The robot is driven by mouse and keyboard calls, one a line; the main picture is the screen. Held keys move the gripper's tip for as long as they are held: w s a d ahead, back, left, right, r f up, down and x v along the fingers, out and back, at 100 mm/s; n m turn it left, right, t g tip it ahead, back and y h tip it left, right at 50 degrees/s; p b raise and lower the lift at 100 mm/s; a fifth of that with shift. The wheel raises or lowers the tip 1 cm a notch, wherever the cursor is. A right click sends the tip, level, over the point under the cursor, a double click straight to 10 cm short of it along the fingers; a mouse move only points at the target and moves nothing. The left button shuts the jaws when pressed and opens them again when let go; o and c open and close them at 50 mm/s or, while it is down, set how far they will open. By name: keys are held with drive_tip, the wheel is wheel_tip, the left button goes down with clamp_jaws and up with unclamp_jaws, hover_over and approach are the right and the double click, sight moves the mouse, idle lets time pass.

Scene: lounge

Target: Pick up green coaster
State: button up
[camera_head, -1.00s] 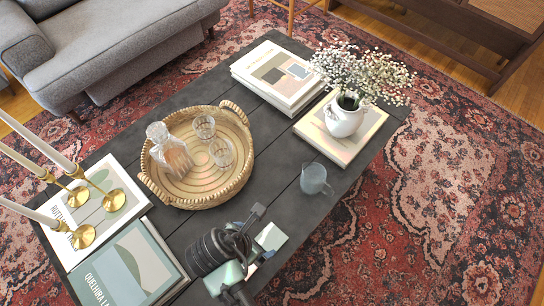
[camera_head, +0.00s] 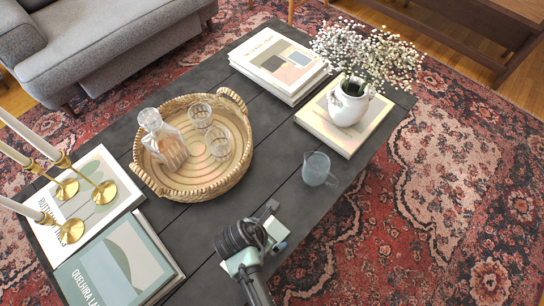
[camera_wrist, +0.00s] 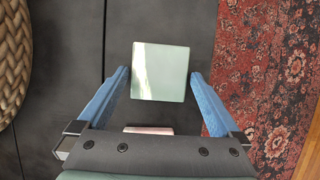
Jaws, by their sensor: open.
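The green coaster (camera_wrist: 160,70) is a pale green, glossy square lying on the dark table. In the wrist view it sits between the tips of my open gripper (camera_wrist: 160,76), with a blue finger on each side. A narrow gap shows at the left finger, and the right finger is close to the coaster's edge. In the head view my arm covers part of the table's near edge, and a pale green patch of the coaster (camera_head: 277,229) shows beside my gripper. Whether the fingertips touch the table cannot be told.
A pinkish flat piece (camera_wrist: 148,130) shows just below the coaster, partly hidden by my gripper. A glass pitcher (camera_head: 316,169), a woven tray (camera_head: 236,178) with glassware, and books (camera_head: 115,262) stand around. The table's edge and red rug (camera_wrist: 245,60) lie to the right.

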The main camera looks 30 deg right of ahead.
drive_tip(key=shift+c, duration=0.3)
drive_tip(key=c, duration=1.2)
drive_tip(key=shift+r, duration=0.1)
